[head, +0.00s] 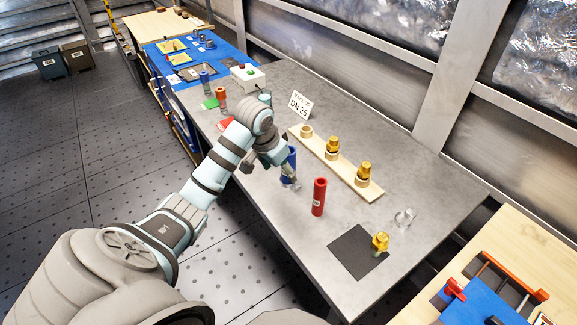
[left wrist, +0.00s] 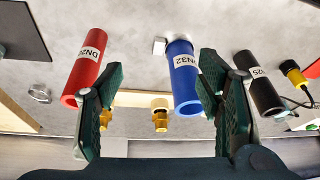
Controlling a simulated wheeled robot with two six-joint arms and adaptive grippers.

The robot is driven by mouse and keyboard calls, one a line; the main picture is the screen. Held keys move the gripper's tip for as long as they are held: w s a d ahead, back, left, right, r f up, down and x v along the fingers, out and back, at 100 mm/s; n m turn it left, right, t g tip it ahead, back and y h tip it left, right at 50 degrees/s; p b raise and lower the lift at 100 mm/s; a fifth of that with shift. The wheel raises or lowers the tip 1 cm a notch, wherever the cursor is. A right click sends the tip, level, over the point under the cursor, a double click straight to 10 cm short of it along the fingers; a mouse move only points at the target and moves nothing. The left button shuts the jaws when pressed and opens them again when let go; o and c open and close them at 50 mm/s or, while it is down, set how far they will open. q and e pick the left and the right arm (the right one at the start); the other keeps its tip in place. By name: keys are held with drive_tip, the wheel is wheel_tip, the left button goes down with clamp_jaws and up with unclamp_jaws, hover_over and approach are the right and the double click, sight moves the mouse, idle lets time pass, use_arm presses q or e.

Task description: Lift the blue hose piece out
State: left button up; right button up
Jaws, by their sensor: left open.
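The blue hose piece (head: 291,158) stands on the grey table in the head view, partly hidden behind my left gripper (head: 271,170). In the left wrist view the blue hose piece (left wrist: 183,78), with a DN32 label, shows between the two fingers, closer to the right one. My left gripper (left wrist: 160,75) is open, and nothing is clamped in it. I cannot tell whether a finger touches the blue piece. The red hose piece (head: 319,197) stands upright to the right of the blue one. A black hose piece (left wrist: 259,82) shows in the left wrist view. My right gripper is not in view.
A wooden strip (head: 345,172) with brass fittings lies behind the hoses, near a DN 25 sign (head: 300,103). Bare table surrounds the red piece.

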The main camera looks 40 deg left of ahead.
use_arm(q)
drive_tip(key=w+a+r, duration=0.2)
drive_tip(key=a+r, duration=0.1)
drive_tip(key=r, duration=0.3)
drive_tip(key=shift+n, duration=0.4)
drive_tip(key=x, duration=0.4)
drive_tip(key=b+x, duration=0.1)
drive_tip(key=x, duration=0.4)
drive_tip(key=w+b+x, duration=0.1)
drive_tip(key=x, duration=0.4)
drive_tip(key=shift+w+a+r, duration=0.1)
drive_tip(key=shift+w+a, duration=0.05)
drive_tip(key=shift+a, duration=0.05)
drive_tip(key=shift+r+t, duration=0.1)
drive_tip(key=shift+t, duration=0.2)
drive_tip(key=c, duration=1.3)
wheel_tip(320, 180, up, 20)
drive_tip(key=shift+p, duration=0.85)
